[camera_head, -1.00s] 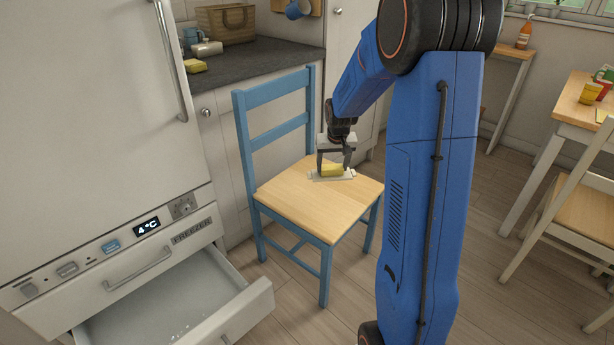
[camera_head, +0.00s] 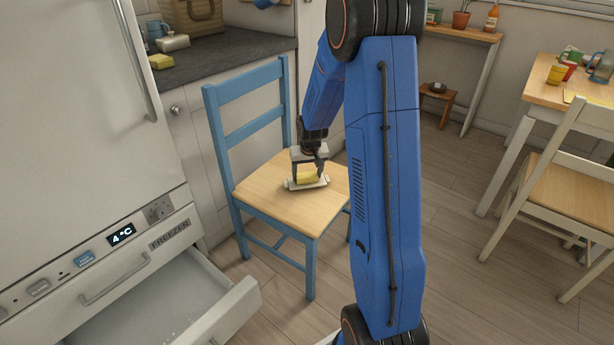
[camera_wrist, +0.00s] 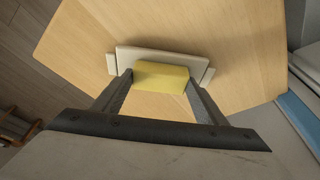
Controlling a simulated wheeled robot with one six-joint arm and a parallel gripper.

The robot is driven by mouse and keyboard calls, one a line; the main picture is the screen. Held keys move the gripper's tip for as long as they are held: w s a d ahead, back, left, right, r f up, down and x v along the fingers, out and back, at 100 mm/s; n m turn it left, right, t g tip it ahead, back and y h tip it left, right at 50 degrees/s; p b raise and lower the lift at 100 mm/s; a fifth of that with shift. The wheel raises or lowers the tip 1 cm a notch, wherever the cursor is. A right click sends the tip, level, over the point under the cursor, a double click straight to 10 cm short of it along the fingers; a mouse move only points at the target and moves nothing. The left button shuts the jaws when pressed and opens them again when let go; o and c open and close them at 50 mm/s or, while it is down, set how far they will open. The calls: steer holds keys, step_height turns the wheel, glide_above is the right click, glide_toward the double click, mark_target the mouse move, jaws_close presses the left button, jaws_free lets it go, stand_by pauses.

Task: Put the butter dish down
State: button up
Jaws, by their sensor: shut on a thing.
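The butter dish (camera_head: 322,183) is a pale, shallow dish with a yellow block of butter (camera_head: 307,177) on it. It is at the blue chair's wooden seat (camera_head: 262,190), toward the right of the seat; I cannot tell whether it touches the wood or hangs just above. My gripper (camera_head: 308,176) points down over it, shut with one finger at each end of the butter. In the wrist view, the fingertips (camera_wrist: 160,80) flank the yellow block, and the pale dish (camera_wrist: 150,53) shows level behind it. The dish's underside is hidden.
Bare seat lies around the dish, and the chair's backrest (camera_head: 248,98) rises behind and left. An open freezer drawer (camera_head: 236,304) juts out at lower left. A dark counter (camera_head: 215,52) holds a yellow sponge-like block (camera_head: 161,61) and a basket. A table (camera_head: 540,90) stands at right.

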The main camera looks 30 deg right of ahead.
steer(key=shift+f, duration=0.45)
steer(key=shift+f, duration=0.1)
steer(key=o, duration=1.5)
steer(key=shift+c, duration=0.2)
steer(key=s+a+r, duration=0.3)
steer(key=s+r, duration=0.2)
steer(key=r, duration=0.4)
steer(key=s+a+r, duration=0.4)
steer(key=s+r, duration=0.1)
steer(key=r, duration=0.5)
steer(key=s+a+r+n, duration=0.1)
steer(key=s+a+r, duration=0.1)
steer(key=s, duration=0.7)
steer(key=s+a+r+n+t, duration=0.1)
steer(key=s+a, duration=0.4)
steer(key=s, duration=0.5)
steer(key=s+a+r+n+y, duration=0.1)
steer(key=s+a+r, duration=0.2)
steer(key=s, duration=0.7)
steer(key=shift+a+n+t, duration=0.3)
steer(key=shift+a+n, duration=0.1)
steer(key=shift+a, duration=0.35)
